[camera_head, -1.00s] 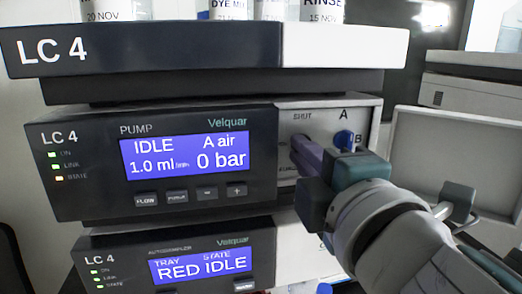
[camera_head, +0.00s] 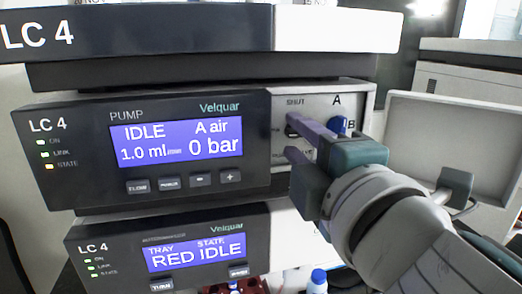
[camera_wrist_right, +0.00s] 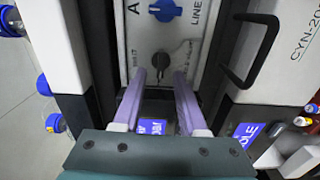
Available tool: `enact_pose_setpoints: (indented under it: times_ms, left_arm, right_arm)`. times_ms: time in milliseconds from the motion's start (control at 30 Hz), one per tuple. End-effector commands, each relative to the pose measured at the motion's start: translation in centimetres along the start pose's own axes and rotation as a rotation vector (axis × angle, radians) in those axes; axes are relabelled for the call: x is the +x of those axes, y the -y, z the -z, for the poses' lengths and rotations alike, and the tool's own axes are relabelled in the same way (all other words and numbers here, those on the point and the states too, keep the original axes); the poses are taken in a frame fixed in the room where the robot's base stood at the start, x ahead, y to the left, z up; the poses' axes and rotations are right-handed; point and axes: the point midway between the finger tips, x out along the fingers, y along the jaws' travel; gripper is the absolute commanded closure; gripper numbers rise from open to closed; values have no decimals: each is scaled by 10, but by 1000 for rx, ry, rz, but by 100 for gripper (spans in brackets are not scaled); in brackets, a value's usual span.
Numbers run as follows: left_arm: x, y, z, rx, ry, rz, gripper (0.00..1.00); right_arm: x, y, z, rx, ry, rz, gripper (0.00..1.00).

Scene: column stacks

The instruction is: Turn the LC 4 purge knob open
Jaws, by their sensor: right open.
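The LC 4 pump unit (camera_head: 65,150) stands in the middle of the stack, its screen reading IDLE, A air and 0 bar. In the head view the blue knob (camera_head: 338,125) shows behind my fingers, and the purge knob is largely hidden. My right gripper (camera_wrist_right: 160,76) is open, its two purple fingers pointing at the panel on either side of the purge knob's line. I cannot tell whether they touch it. My left gripper is not in view.
A dark handle (camera_wrist_right: 255,50) juts out near the fingers in the wrist view. The autosampler (camera_head: 90,262) is below, with a blue-capped bottle (camera_head: 318,279) beneath.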

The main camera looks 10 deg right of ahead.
Motion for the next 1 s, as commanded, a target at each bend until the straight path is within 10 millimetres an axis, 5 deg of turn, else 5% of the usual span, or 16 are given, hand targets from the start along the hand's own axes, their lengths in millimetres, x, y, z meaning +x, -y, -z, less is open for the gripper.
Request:
enact_pose_setpoints:
  times_ms: [500, 1000]
  left_arm:
    - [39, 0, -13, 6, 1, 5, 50]
    - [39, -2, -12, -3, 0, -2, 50]
  right_arm:
    - [-83, 4, 0, 1, -2, 2, 59]
    - [-93, 2, -3, 23, 10, 18, 59]
